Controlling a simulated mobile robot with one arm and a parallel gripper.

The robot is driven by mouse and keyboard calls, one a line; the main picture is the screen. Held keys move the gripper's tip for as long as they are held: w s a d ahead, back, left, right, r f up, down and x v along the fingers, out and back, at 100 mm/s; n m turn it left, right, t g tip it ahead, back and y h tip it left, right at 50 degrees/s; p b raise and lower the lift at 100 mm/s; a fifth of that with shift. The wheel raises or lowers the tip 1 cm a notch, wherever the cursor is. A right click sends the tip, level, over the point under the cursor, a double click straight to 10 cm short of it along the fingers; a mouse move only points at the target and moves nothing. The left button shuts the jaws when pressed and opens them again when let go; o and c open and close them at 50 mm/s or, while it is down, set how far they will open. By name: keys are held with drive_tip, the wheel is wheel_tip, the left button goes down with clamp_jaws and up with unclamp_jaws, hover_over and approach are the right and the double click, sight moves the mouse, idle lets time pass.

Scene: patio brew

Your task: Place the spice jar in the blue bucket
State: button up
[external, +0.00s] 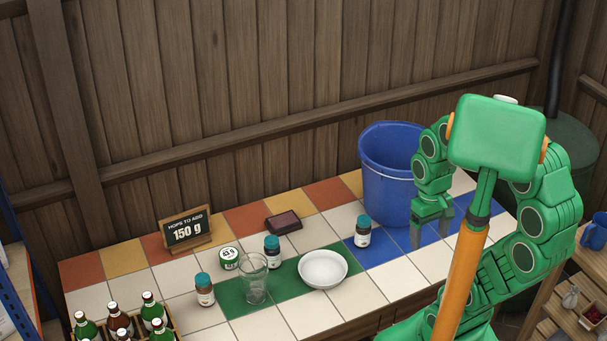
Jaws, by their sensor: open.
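Three small jars with teal lids and white labels stand upright on the tiled table: a spice jar (363,232) on the blue tiles, another jar (272,249) behind the glass, and a jar with brownish contents (205,291) at the front left. I cannot read their labels. The blue bucket (388,181) stands upright at the back right; its inside bottom is hidden. My gripper (431,232) is open and empty, pointing down in front of the bucket, to the right of the nearest jar and apart from it.
A white bowl (323,269), a clear glass (255,281) and a round green tin (230,258) stand mid-table. A dark brown block (283,222) and a sign reading "150 g" (186,231) sit behind. A bottle crate (127,322) is at front left.

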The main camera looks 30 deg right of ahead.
drive_tip(key=w+a, duration=0.4)
drive_tip(key=w, duration=0.4)
drive_tip(key=w+a, duration=0.3)
drive_tip(key=w, duration=0.4)
drive_tip(key=n+t, duration=0.2)
drive_tip(key=n, duration=0.2)
hover_over(202, 278)
drive_tip(key=d, duration=0.1)
drive_tip(key=f, duration=1.6)
drive_tip(key=shift+s+f, duration=0.25)
drive_tip(key=shift+s, duration=0.05)
drive_tip(key=shift+s+a+f, duration=0.1)
drive_tip(key=shift+a+f, duration=0.25)
wheel_tip(202, 278, down, 2)
drive_tip(key=shift+f, duration=0.1)
drive_tip(key=shift+w+a+f, duration=0.1)
drive_tip(key=shift+w+f, duration=0.15)
drive_tip(key=shift+f, duration=1.1)
drive_tip(key=shift+w+a+f, duration=0.1)
drive_tip(key=shift+w+f, duration=0.1)
drive_tip(key=shift+f, duration=1.1)
